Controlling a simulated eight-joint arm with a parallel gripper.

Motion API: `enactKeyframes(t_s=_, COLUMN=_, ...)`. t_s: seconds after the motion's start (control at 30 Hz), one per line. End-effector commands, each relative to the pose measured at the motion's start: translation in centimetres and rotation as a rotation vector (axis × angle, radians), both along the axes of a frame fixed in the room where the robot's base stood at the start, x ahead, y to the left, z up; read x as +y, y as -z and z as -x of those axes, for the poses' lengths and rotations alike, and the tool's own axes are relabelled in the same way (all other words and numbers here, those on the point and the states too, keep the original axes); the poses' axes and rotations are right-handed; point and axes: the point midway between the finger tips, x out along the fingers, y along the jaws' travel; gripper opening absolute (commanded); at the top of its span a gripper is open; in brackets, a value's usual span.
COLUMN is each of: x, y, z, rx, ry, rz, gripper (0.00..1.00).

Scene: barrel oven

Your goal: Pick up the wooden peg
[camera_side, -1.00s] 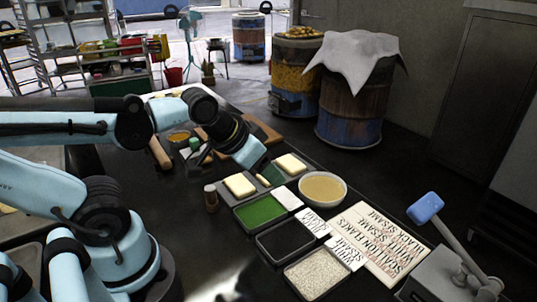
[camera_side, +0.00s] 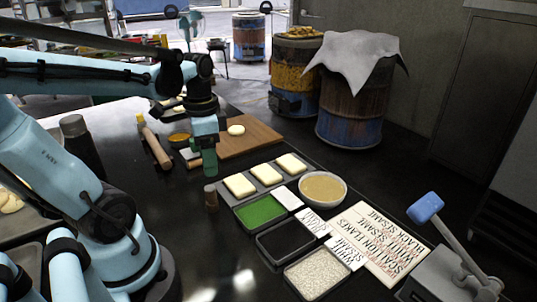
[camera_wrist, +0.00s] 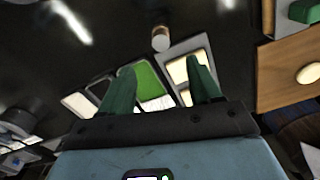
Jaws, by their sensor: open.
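The wooden peg (camera_side: 211,197) is a short upright cylinder with a lighter top, standing on the black table left of the dough tray. My gripper (camera_side: 209,170) has green fingers pointing down, above and slightly behind the peg in the side view. In the wrist view the peg (camera_wrist: 160,40) shows beyond the spread fingertips of my gripper (camera_wrist: 160,65), roughly centred between them. The fingers are apart with nothing between them, and they do not touch the peg.
A tray of dough pieces (camera_side: 265,175) and a green topping tray (camera_side: 260,211) lie right of the peg. A bowl (camera_side: 323,188) stands farther right. A cutting board (camera_side: 246,138) and rolling pin (camera_side: 155,149) lie behind. Table left of the peg is clear.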

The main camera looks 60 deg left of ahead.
Motion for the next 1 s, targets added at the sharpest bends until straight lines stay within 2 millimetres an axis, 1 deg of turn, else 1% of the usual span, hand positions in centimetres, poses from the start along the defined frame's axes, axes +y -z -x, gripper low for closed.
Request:
enactKeyframes(t_s=0.5, x=0.0, y=5.4, z=0.0, rx=0.000, ry=0.001, rz=0.000, gripper=0.63)
enactKeyframes(t_s=0.63, x=0.0, y=6.3, z=0.0, rx=0.000, ry=0.001, rz=0.000, gripper=0.63)
enactKeyframes(t_s=0.87, x=0.0, y=6.9, z=0.0, rx=0.000, ry=0.001, rz=0.000, gripper=0.63)
enactKeyframes(t_s=1.0, x=0.2, y=8.0, z=0.1, rx=0.000, ry=0.000, rz=0.000, gripper=0.63)
